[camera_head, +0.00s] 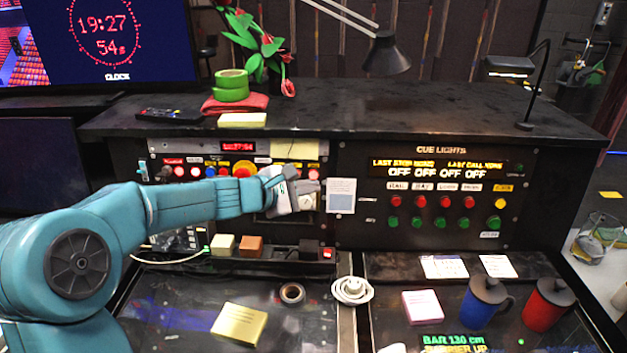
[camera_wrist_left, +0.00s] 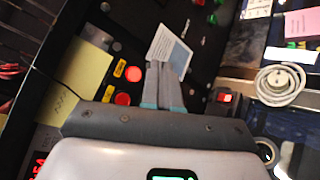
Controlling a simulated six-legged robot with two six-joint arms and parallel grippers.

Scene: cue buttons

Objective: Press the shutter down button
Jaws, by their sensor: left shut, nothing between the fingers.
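My left gripper (camera_head: 318,186) is shut and empty. It is in front of the right part of the left control panel (camera_head: 155,160), close to a white card (camera_head: 341,196). In the left wrist view its fingertips (camera_wrist_left: 163,68) are together, beside the lower end of that card (camera_wrist_left: 170,48). The panel has several red buttons and a larger orange-red one (camera_head: 244,169). The wrist view shows two red buttons (camera_wrist_left: 133,74) with yellow labels near the fingers. I cannot read which button is the shutter down button. The gripper and arm hide part of the panel.
The cue lights panel (camera_head: 440,238) with red, green and yellow buttons is to the right. A coiled white cable (camera_head: 352,290), a tape roll (camera_head: 292,293), yellow notes (camera_head: 239,325) and two mugs (camera_head: 483,302) are on the desk. A red switch (camera_head: 328,253) sits below the gripper.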

